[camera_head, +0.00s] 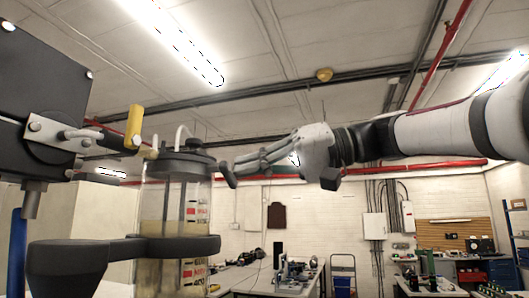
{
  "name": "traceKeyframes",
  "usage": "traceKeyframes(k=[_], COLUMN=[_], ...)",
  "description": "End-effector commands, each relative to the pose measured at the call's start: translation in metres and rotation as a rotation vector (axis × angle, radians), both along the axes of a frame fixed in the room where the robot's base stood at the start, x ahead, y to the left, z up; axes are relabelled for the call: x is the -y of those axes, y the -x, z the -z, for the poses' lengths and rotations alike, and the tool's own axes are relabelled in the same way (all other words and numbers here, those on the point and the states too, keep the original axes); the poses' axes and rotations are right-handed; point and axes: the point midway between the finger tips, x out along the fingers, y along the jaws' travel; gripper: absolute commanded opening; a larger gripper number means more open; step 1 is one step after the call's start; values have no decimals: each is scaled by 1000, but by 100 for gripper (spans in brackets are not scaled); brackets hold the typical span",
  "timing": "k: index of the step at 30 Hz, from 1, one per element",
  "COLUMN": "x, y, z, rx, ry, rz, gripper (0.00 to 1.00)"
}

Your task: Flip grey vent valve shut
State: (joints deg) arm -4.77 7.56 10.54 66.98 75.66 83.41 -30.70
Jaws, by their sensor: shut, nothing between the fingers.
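A clear sealed cylinder (176,205) with a dark grey lid (182,166) stands at the left, clamped by a dark ring (190,245). A small dark knob (195,143) and a bent pale tube rise from the lid. A dark grey elongated piece (228,175) slants down beside the lid's right edge. It may be the grey vent valve's lever or my fingertip; I cannot tell which. My gripper (240,166) reaches in from the right, its fingers closed together and empty, their tips at this piece. Whether they touch it is unclear.
A yellow lever (134,126) stands upright left of the lid, on piping from a black box (42,85). A dark bracket (70,265) supports the ring. Workbenches (280,283) stand far behind.

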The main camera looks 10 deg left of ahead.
Motion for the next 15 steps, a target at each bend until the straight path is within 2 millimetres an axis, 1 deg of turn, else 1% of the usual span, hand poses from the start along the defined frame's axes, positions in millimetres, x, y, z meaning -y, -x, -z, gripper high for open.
traceKeyframes(k=[15], x=[0], y=[1], z=[18], rx=[-345], ry=[-27], rz=[0], gripper=[0])
